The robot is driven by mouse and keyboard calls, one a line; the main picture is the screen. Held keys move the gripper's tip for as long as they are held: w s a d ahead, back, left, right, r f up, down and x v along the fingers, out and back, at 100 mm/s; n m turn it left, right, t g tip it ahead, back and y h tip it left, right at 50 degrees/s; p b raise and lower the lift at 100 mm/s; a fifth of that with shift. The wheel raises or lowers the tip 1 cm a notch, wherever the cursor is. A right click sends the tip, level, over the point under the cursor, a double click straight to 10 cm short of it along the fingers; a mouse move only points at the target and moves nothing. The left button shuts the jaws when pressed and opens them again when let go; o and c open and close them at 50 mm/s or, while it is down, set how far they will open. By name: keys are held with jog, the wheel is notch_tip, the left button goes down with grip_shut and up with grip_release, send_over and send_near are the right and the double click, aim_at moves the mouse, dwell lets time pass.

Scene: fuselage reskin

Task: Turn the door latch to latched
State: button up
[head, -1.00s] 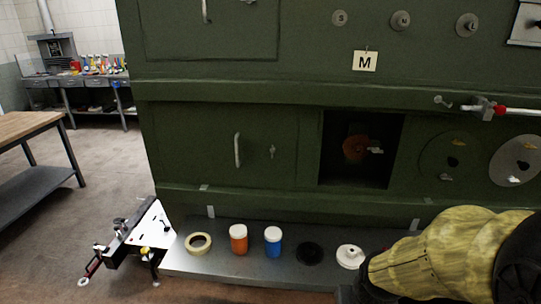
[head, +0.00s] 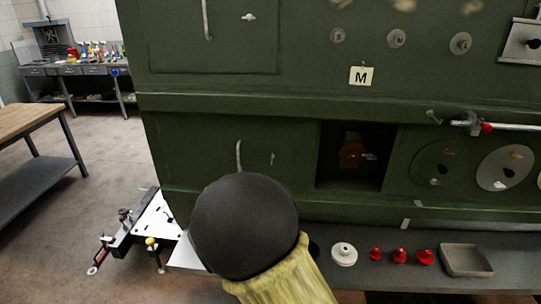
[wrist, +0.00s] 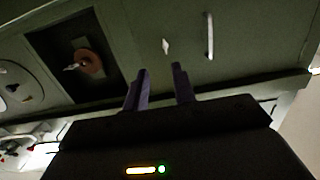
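A small pale door latch (head: 272,158) sits on the lower green door (head: 205,150), right of its upright handle (head: 239,156). It looks roughly upright. In the wrist view the latch (wrist: 166,46) is a small pale diamond shape beside the handle (wrist: 210,36). My gripper (wrist: 160,68) has two dark fingers apart with nothing between them. The latch appears just beyond the fingertips, near the line of the gap, and looks untouched. In the head view my arm covers the lower part of the door and the gripper itself is hidden.
Right of the door is an open dark recess (head: 329,168) with an orange disc (head: 349,153). A shelf (head: 385,282) below holds a white round part (head: 344,254), several red parts and a grey tray (head: 466,260). A higher door has another latch (head: 248,17).

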jog(key=w+r+p, duration=0.1)
jog(key=w+p, duration=0.6)
jog(key=w, duration=1)
jog(key=shift+r+t+p, duration=0.2)
jog(key=shift+t+p, duration=0.1)
jog(key=shift+t, duration=0.1)
jog(key=shift+w, duration=0.1)
grip_shut()
